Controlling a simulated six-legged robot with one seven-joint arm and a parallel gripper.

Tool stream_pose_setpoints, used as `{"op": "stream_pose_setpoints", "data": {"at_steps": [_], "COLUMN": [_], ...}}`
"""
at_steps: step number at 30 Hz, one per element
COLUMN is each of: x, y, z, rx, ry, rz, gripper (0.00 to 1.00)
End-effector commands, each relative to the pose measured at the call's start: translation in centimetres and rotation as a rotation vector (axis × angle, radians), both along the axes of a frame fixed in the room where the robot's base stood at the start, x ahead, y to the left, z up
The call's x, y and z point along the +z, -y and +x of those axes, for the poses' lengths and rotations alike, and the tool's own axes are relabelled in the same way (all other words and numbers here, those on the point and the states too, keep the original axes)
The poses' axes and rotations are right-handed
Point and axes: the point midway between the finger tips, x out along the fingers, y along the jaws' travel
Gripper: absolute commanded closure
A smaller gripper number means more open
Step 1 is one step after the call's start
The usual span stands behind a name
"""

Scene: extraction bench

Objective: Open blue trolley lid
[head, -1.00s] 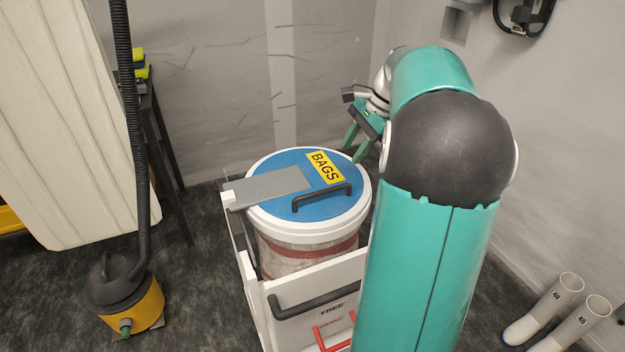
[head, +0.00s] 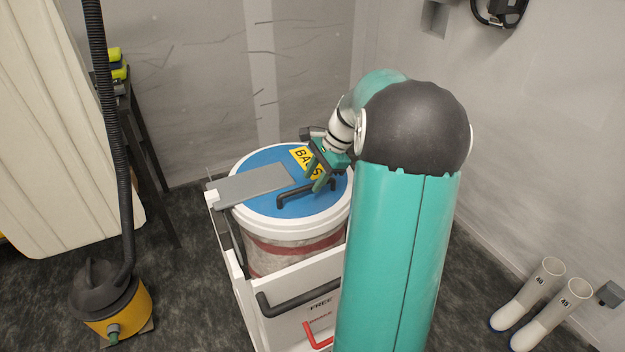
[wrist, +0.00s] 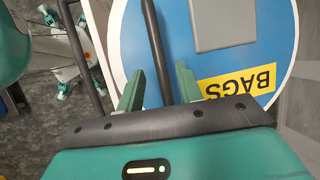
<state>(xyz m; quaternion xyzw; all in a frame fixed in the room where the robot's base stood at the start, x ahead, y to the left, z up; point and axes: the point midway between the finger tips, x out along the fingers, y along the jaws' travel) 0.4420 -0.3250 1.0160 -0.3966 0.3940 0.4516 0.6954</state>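The blue lid (head: 300,208) lies flat and closed on the round drum of the trolley, with a white rim and a yellow BAGS label (head: 301,155). Its black bar handle (head: 292,194) stands on the near part of the lid. My gripper (head: 315,181) is over the lid at the handle's right part, its green fingers pointing down. In the wrist view the handle (wrist: 155,45) runs between the two spread fingers (wrist: 160,85), with gaps visible beside it. The gripper is open; the handle's right end is partly hidden.
A grey plate (head: 250,184) lies across the lid's left side. The white trolley (head: 285,315) has a black push bar (head: 295,304) in front. A yellow-black vacuum (head: 110,300) stands left, white boots (head: 540,300) right. Walls close off the back and right.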

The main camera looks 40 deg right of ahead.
Motion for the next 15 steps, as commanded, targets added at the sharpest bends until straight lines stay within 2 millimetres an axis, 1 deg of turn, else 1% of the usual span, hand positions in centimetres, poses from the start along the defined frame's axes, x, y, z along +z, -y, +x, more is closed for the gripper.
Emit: {"op": "stream_pose_setpoints", "data": {"at_steps": [1, 4, 12, 13, 15], "x": [-0.52, -1.10, -1.28, -1.27, -1.26], "y": [-0.16, -0.38, -0.44, -0.44, -0.43], "z": [0.14, 0.45, 0.53, 0.53, 0.53], "rx": [0.000, 0.001, 0.001, 0.001, 0.001], "ry": [-0.001, -0.001, 0.000, 0.000, -0.001], "rz": [0.001, 0.001, 0.000, 0.000, 0.000], "gripper": [0.64, 0.64, 0.64, 0.66, 0.80]}}
